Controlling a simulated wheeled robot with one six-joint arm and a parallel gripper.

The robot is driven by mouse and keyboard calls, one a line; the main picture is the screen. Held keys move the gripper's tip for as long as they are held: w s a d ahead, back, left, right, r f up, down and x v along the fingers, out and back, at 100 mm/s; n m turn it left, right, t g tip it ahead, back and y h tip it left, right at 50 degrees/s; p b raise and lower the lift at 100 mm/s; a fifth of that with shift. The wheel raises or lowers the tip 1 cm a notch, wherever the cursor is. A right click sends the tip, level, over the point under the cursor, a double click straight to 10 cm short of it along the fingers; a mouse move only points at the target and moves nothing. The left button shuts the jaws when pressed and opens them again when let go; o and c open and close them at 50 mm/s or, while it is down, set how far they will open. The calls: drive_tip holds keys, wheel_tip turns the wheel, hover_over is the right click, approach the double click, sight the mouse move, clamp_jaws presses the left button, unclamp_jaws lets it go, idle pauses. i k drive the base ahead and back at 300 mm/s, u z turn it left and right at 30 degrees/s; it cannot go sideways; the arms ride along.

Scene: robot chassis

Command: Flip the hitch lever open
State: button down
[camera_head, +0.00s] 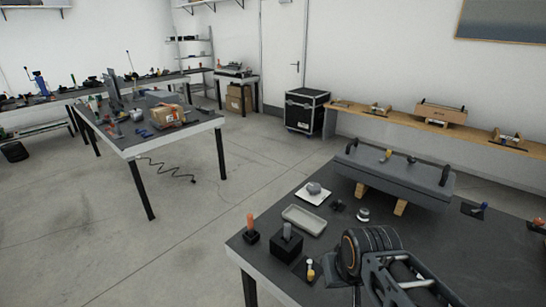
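I cannot tell for sure which part is the hitch lever. A grey chassis (395,180) rests on wooden blocks on the dark table, with an upright black handle near each end and a small orange-tipped part (387,155) on top. Small fittings stand near the table's front left: an orange-handled one (250,224), a grey-handled black block (287,240) and a yellow-knobbed one (311,271). My arm enters at the lower right, beside the yellow-knobbed fitting in the picture. My gripper (346,264) seems to be at its dark end; its fingers cannot be made out.
A grey tray (304,219) and a white plate with a grey lump (312,192) lie left of the chassis. A cluttered workbench (140,142) stands at the left, with open floor between. A wooden bench (400,122) runs behind.

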sight(311, 274)
drive_tip(key=z, duration=0.05)
drive_tip(key=k, duration=0.95)
drive_tip(key=u, duration=0.95)
drive_tip(key=i, duration=0.8)
drive_tip(key=u, duration=0.65)
